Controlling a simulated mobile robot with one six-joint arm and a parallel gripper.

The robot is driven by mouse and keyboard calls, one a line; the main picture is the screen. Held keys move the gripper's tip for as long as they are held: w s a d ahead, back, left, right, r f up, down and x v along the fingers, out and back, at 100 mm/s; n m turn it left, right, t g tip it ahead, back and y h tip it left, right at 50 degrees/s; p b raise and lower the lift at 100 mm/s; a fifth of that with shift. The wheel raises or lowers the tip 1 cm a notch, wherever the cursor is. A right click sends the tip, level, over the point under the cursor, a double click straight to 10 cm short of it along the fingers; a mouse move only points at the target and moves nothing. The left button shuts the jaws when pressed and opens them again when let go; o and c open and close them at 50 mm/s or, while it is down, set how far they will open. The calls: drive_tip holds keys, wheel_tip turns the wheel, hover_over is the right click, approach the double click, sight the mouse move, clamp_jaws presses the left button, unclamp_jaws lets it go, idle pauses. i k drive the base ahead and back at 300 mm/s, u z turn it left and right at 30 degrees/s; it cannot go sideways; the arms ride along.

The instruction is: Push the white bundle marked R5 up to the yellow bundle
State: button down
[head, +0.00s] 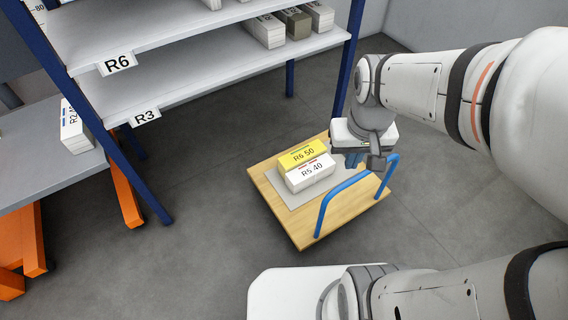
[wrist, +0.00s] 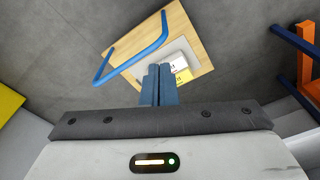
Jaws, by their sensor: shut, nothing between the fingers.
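The white bundle marked R5.40 (head: 310,173) lies on the grey mat (head: 283,192) of a wooden cart (head: 298,232). The yellow bundle marked R6.50 (head: 302,152) lies right behind it in the head view, and the two look side by side with no clear gap. In the wrist view, the white bundle (wrist: 177,64) and the yellow bundle (wrist: 185,76) show beyond the fingers, partly hidden by them. My gripper (head: 354,160) is shut and empty, above the cart to the right of the bundles. Whether it touches the white bundle cannot be told.
A blue handle (head: 345,187) rises at the cart's near right side. A shelf rack (head: 190,82) with blue posts and several bundles stands behind to the left. A grey table (head: 40,168) with orange legs is at the far left. Grey floor around the cart is clear.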

sight(302, 176)
drive_tip(key=u, duration=0.1)
drive_tip(key=k, duration=0.45)
drive_tip(key=z, duration=2.45)
drive_tip(key=k, duration=0.9)
drive_tip(key=u, duration=1.8)
drive_tip(key=i, duration=1)
drive_tip(key=u, duration=0.05)
